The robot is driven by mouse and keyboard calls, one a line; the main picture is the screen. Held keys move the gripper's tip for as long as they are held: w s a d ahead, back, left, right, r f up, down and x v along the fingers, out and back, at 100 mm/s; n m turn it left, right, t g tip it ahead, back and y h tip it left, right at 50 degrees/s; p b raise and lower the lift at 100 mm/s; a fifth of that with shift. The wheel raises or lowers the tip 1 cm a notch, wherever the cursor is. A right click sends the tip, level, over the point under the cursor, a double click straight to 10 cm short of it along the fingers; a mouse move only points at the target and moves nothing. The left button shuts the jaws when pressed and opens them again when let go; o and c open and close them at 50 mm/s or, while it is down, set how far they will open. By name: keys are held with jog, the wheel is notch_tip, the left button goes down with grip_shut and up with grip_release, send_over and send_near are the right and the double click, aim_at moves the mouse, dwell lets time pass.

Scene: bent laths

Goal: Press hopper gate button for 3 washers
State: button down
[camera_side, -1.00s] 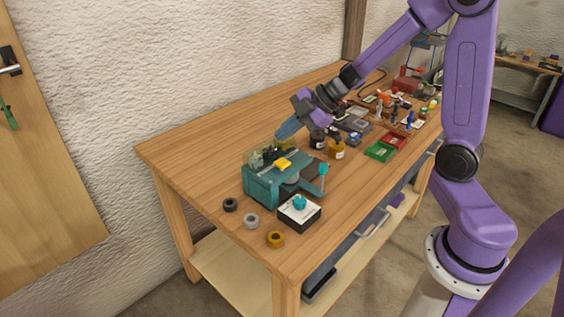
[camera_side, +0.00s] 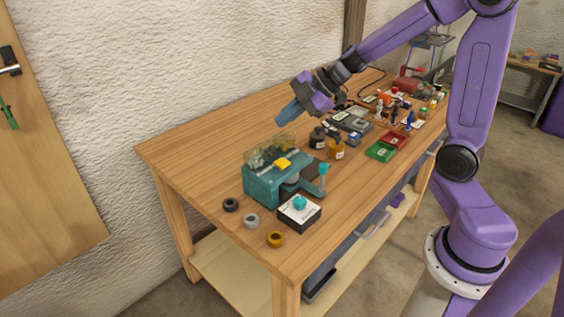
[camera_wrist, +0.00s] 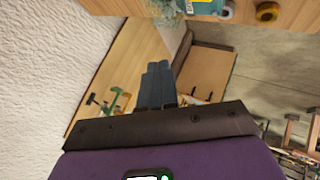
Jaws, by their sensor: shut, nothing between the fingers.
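A teal machine (camera_side: 262,188) stands near the front left of the bench, with a clear hopper (camera_side: 270,150) of small dark parts on top. A yellow piece (camera_side: 283,163) is on its upper front. A black box with a white top (camera_side: 313,217) beside it carries a round teal button (camera_side: 300,202). I cannot tell which of these works the hopper gate. My gripper (camera_side: 280,121) is shut and empty, above and behind the hopper, apart from it. Its blue fingers (camera_wrist: 157,68) show in the wrist view, with the hopper (camera_wrist: 160,8) partly cut off at the top.
Black, grey and yellow rings (camera_side: 276,239) lie in front of the machine. A lever with a teal knob (camera_side: 323,168) rises at its right. The bench's left back is clear.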

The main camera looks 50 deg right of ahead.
aim_at(286, 163)
jog(key=shift+f, duration=0.15)
jog(key=shift+f, duration=4.3)
jog(key=shift+f, duration=0.1)
jog(key=shift+f, duration=0.3)
jog(key=shift+f, duration=0.75)
jog(key=shift+r, duration=1.2)
jog(key=shift+r, duration=2.5)
